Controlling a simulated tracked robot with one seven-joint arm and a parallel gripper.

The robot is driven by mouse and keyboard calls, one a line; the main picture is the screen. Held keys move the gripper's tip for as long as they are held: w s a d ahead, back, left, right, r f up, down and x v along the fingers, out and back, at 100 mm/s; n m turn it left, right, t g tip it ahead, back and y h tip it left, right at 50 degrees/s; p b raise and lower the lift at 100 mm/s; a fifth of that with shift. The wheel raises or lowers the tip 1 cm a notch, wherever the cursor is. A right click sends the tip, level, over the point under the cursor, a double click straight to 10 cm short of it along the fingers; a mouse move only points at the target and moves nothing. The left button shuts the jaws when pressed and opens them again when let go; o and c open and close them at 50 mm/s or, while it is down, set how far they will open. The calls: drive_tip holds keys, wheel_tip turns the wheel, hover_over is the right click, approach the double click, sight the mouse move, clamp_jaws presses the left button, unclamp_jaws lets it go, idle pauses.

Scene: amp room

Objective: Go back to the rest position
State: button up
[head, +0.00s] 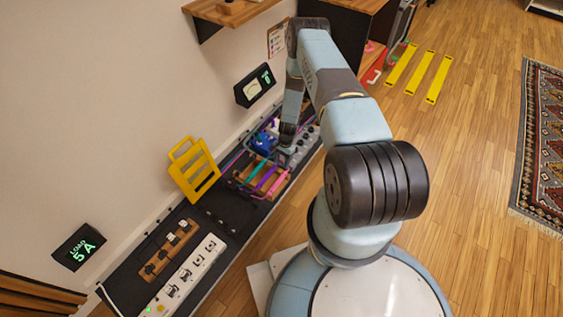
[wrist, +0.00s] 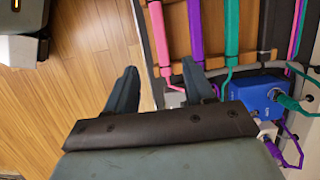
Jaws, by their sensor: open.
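My arm reaches out from my base in the head view and bends down over the bench on the left. My gripper (wrist: 161,92) shows in the wrist view with its two dark fingers spread apart and nothing held between them. In the head view the gripper end is small and partly hidden near the coloured plugs. A pink plug (wrist: 160,38) and a purple plug (wrist: 195,28) lie just beyond the fingers in the wrist view. A green plug (wrist: 231,28) is to their right. I cannot tell whether a finger touches any of them.
The dark bench (head: 222,232) runs along the wall with a white power strip (head: 187,276) and a yellow rack (head: 194,170). A blue box (wrist: 262,98) with cables is close to the gripper's right. Yellow strips (head: 420,70) and a rug (head: 545,150) lie on the wooden floor.

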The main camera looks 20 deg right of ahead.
drive_tip(key=w+r+n+t, duration=0.1)
drive_tip(key=w+r, duration=0.3)
drive_tip(key=r, duration=0.9)
drive_tip(key=w+r+n, duration=0.2)
drive_tip(key=w+r, duration=0.1)
drive_tip(key=r, duration=1)
drive_tip(key=w+r+n+t, duration=0.1)
drive_tip(key=w+r, duration=0.3)
drive_tip(key=r, duration=0.9)
drive_tip(key=s+a+r+n+t+h, duration=0.1)
drive_tip(key=s+r, duration=0.2)
drive_tip(key=r, duration=1.2)
drive_tip(key=s+a+r+n+t, duration=0.1)
drive_tip(key=s+r+n, duration=0.1)
drive_tip(key=s+r, duration=0.75)
drive_tip(key=s+a+r+n+t, duration=0.1)
drive_tip(key=s+r, duration=0.5)
drive_tip(key=r, duration=0.6)
drive_tip(key=s+r+n+t, duration=0.1)
drive_tip(key=s+r, duration=0.3)
drive_tip(key=s, duration=0.7)
drive_tip(key=s+r+n+t+h, duration=0.1)
drive_tip(key=s+r, duration=0.2)
drive_tip(key=s, duration=0.9)
drive_tip(key=shift+a+r+n+h, duration=0.3)
drive_tip(key=shift+r+n, duration=0.05)
drive_tip(key=shift+n, duration=0.05)
